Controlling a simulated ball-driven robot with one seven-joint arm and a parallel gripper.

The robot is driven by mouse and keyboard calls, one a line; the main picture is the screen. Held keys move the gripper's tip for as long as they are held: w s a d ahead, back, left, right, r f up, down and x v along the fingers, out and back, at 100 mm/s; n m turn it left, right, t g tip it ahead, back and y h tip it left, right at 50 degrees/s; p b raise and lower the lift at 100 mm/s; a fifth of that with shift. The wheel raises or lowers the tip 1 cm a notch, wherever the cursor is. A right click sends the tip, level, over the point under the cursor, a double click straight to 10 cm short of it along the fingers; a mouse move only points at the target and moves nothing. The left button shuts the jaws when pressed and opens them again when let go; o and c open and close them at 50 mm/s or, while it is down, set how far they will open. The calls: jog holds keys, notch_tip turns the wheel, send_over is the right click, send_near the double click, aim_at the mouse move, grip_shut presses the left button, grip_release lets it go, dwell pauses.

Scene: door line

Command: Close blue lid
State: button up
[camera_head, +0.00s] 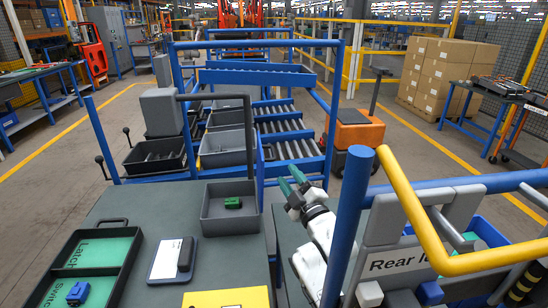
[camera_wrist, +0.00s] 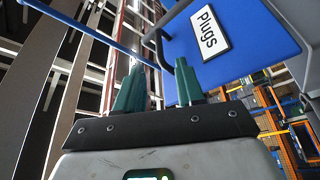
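A blue panel (camera_wrist: 240,35) with a white label reading "Plugs" fills the upper right of the wrist view and looks like the blue lid. A dark curved handle (camera_wrist: 159,45) shows at its left edge. I cannot tell how far open it stands, and I cannot clearly pick it out in the head view. My gripper (camera_head: 291,180) is raised over the right side of the work table in the head view. In the wrist view my gripper (camera_wrist: 158,80) has its two green fingers apart with nothing between them. The panel is beyond the fingertips; contact is not visible.
A grey bin (camera_head: 217,222) with a green part (camera_head: 233,203) and a dark tray (camera_head: 115,240) with a blue part (camera_head: 78,293) are on the table. A blue post (camera_head: 348,220) and yellow rail (camera_head: 415,215) stand close right of my arm. A roller rack (camera_head: 290,135) is behind.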

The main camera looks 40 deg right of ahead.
jog(key=shift+b+x, duration=0.4)
jog(key=shift+x, duration=4.1)
jog(key=shift+c, duration=0.4)
grip_shut()
